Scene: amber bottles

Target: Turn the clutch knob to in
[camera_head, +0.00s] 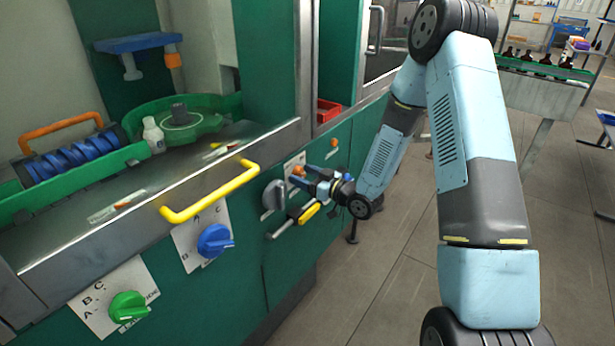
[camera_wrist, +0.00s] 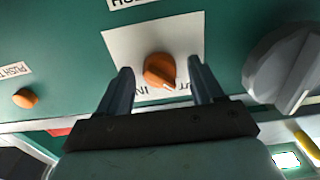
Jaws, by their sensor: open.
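The clutch knob appears to be the orange knob (camera_wrist: 159,70) on a white plate (camera_wrist: 120,45) in the wrist view; it also shows small in the head view (camera_head: 298,171). The plate reads IN and OUT, upside down in the wrist view. The knob's white mark points down and right, toward the OUT lettering. My gripper (camera_wrist: 160,68) is open, with one finger on each side of the knob in the picture. Gaps show between knob and fingers; I cannot tell the depth. In the head view my gripper (camera_head: 312,182) is close to the green panel.
A large grey knob (camera_wrist: 284,68) sits right of the plate, and an orange button (camera_wrist: 26,98) left. A yellow-gripped lever (camera_head: 309,212) is just below my gripper. A yellow handle (camera_head: 208,196), blue knob (camera_head: 215,241) and green knob (camera_head: 128,306) are further left.

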